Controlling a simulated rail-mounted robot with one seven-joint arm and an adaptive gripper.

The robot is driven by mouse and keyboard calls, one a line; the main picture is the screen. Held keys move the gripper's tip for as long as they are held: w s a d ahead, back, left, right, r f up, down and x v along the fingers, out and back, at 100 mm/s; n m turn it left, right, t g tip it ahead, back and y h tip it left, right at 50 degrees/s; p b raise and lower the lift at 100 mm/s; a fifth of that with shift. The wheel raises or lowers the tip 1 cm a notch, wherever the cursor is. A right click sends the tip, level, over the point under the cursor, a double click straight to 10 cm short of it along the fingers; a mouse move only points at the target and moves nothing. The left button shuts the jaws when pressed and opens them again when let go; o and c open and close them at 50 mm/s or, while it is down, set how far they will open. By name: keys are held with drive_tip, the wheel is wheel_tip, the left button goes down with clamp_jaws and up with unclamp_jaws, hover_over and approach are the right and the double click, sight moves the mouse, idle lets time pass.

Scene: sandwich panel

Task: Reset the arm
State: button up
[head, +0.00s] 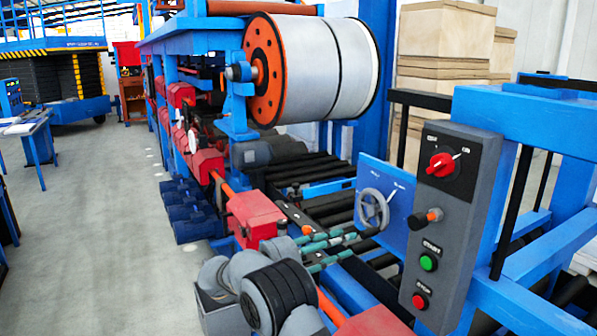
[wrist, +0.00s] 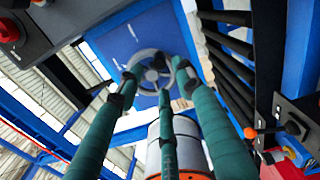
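My gripper (head: 358,236) has several teal-wrapped fingers with dark tips and reaches in from the lower left in the head view. In the wrist view my gripper (wrist: 156,82) has its fingers spread apart, with nothing between them. Grey handwheel (head: 372,208) is on a blue plate (head: 398,190), just beyond the fingertips. In the wrist view the handwheel (wrist: 150,72) shows between and behind the fingertips. I cannot tell whether any fingertip touches it.
A grey control box (head: 458,215) right of the wheel has a red rotary switch (head: 441,165), an orange-tipped knob (head: 427,217), a green button (head: 428,262) and a red button (head: 420,301). Black rollers (head: 310,170) lie behind. A large coil (head: 335,70) hangs above. Floor at left (head: 100,220) is clear.

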sight(362, 236)
drive_tip(key=x, duration=0.7)
drive_tip(key=shift+w+d, duration=0.1)
drive_tip(key=shift+d, duration=0.2)
drive_tip(key=shift+w+d+r+n+p, duration=0.35)
drive_tip(key=shift+r+p, duration=0.2)
drive_tip(key=shift+p, duration=0.25)
drive_tip(key=n+p, duration=0.1)
drive_tip(key=p, duration=0.1)
drive_tip(key=r+n+p, duration=0.1)
drive_tip(key=n+p, duration=0.1)
drive_tip(key=s+r+n+p, duration=0.1)
drive_tip(key=p, duration=0.2)
drive_tip(key=shift+s+d+n, duration=0.1)
drive_tip(key=shift+d+n, duration=0.25)
drive_tip(key=shift+d, duration=0.05)
drive_tip(key=n+p, duration=0.1)
drive_tip(key=p, duration=0.1)
drive_tip(key=r+n+p, duration=0.1)
drive_tip(key=n+p, duration=0.1)
drive_tip(key=shift+s+r, duration=0.1)
drive_tip(key=shift+s, duration=0.05)
drive_tip(key=r+n+p, duration=0.1)
drive_tip(key=n+p, duration=0.2)
drive_tip(key=p, duration=0.1)
drive_tip(key=shift+a+r, duration=0.1)
drive_tip(key=shift+r, duration=0.1)
drive_tip(key=b+v, duration=0.3)
drive_tip(key=v, duration=0.7)
drive_tip(key=shift+f+n, duration=0.3)
drive_tip(key=shift+f, duration=0.1)
